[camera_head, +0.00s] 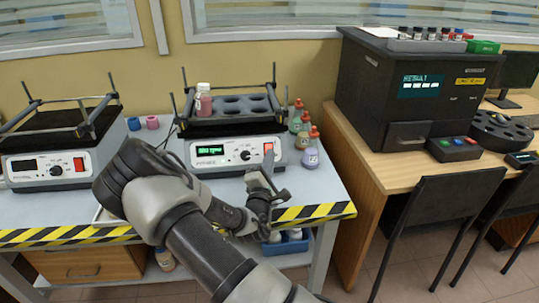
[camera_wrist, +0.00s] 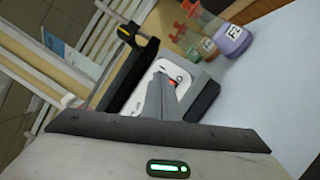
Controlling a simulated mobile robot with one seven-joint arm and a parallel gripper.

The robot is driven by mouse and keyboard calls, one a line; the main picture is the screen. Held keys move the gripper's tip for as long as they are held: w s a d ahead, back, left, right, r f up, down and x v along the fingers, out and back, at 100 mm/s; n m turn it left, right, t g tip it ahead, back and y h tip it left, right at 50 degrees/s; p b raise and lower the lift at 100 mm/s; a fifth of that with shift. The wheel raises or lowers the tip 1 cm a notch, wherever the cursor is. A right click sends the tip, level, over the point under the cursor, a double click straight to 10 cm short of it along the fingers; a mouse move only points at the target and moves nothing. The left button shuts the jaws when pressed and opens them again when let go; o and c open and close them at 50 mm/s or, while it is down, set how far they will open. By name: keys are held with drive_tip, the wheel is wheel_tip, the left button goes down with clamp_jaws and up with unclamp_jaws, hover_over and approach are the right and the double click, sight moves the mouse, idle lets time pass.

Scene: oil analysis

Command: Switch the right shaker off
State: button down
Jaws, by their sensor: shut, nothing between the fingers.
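The right shaker (camera_head: 222,157) stands on the bench with its green display (camera_head: 210,149) lit, a knob, and a red rocker switch (camera_head: 268,148) at the right of its front panel. My gripper (camera_head: 266,166) is shut and empty, just in front of the switch end of the panel. The fingers hide part of the panel.
A pink-filled bottle (camera_head: 203,100) stands in the shaker's rack. Several small bottles (camera_head: 310,157) stand close at its right. The left shaker (camera_head: 48,166) has a dark display. A black analyser (camera_head: 405,85) stands on the wooden desk at right, with chairs before it.

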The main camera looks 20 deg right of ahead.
drive_tip(key=shift+w+f, duration=0.1)
drive_tip(key=shift+w+f+b, duration=0.15)
drive_tip(key=shift+w+b, duration=0.1)
drive_tip(key=shift+b, duration=0.1)
drive_tip(key=shift+w+d+f+b, duration=0.15)
drive_tip(key=shift+w+f+b, duration=0.05)
drive_tip(key=shift+w+b, duration=0.1)
idle(0.5)
drive_tip(key=shift+s+r, duration=0.1)
drive_tip(key=shift+s+a+r+p, duration=0.2)
drive_tip(key=shift+s+r+p, duration=0.15)
drive_tip(key=shift+s, duration=0.2)
drive_tip(key=shift+s+a+r+p, duration=0.3)
drive_tip(key=shift+s+r+p, duration=0.4)
drive_tip(key=shift+s, duration=0.3)
drive_tip(key=shift+s+a+r+p, duration=0.25)
drive_tip(key=shift+s+r+p, duration=0.3)
drive_tip(key=shift+s+r, duration=0.3)
drive_tip(key=shift+s+f, duration=0.1)
drive_tip(key=shift+f, duration=0.05)
